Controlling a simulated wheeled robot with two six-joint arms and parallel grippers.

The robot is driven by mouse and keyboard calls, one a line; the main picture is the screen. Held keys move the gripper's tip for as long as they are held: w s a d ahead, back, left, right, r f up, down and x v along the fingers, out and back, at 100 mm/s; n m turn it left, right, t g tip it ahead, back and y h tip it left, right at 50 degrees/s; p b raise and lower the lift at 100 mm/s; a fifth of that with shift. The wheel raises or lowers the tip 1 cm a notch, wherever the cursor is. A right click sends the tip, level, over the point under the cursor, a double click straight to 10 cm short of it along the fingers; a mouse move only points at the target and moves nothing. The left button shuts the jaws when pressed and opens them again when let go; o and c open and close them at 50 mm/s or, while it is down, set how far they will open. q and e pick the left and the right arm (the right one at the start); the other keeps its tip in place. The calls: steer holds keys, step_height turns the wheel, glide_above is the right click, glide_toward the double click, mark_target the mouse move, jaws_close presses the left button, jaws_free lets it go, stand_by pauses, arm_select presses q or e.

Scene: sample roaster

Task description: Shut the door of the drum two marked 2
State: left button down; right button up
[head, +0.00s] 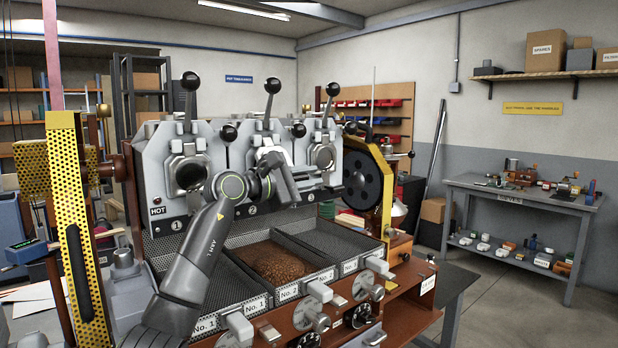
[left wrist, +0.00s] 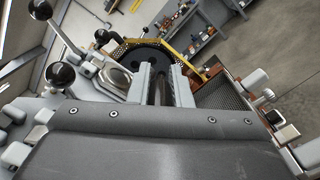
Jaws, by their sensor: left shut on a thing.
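The roaster (head: 215,140) has three drums in a row, with plates marked 1 and 2 legible. Drum two (head: 253,150) is the middle one, above the number 2 plate (head: 253,209). My left gripper (head: 270,162) is at the front of drum two, shut on its door handle. The arm and gripper cover most of the door, so I cannot tell how far open it is. My right gripper is not in view.
Brown beans lie in the No. 2 tray (head: 320,277) below. Lever knobs (head: 272,85) rise above the drums. A black wheel (head: 368,182) with a yellow guard stands right of them. A yellow perforated post (head: 84,240) stands at left. A grey workbench (head: 520,196) is farther right, with open floor before it.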

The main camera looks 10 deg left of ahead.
arm_select(q)
steer(key=shift+f, duration=0.1)
steer(key=c, duration=1.3)
jaws_free()
steer(key=shift+a, duration=0.1)
steer(key=b+v, duration=0.4)
steer(key=v, duration=1.3)
steer(key=shift+s+a, duration=0.1)
steer(key=shift+s, duration=0.05)
